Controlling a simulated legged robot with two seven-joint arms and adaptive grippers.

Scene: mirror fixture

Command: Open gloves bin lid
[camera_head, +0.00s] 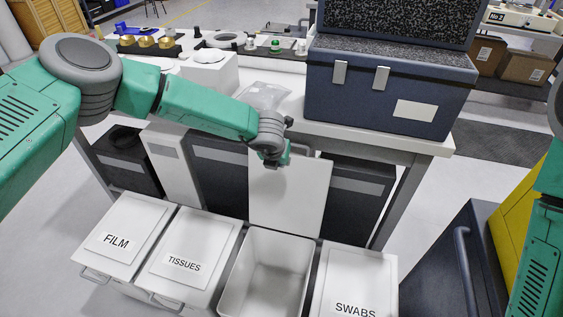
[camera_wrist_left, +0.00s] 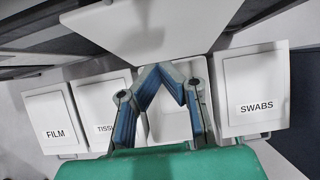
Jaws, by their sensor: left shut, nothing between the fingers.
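The open bin (camera_head: 268,270) between the TISSUES and SWABS bins is an empty white box. Its label is not visible, so I cannot read that it is the gloves bin. Its white lid (camera_head: 290,200) stands raised behind it; it also shows in the left wrist view (camera_wrist_left: 155,28). My left gripper (camera_head: 273,160) is at the upper part of the lid, and I cannot tell if it touches. In the left wrist view its fingertips (camera_wrist_left: 172,66) meet with nothing between them, in front of the open bin (camera_wrist_left: 170,122). My right gripper is out of view.
The FILM bin (camera_head: 125,233), TISSUES bin (camera_head: 190,255) and SWABS bin (camera_head: 355,280) are shut. A white table (camera_head: 410,143) with a dark blue case (camera_head: 385,95) stands behind. A dark cabinet (camera_head: 450,265) is at right.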

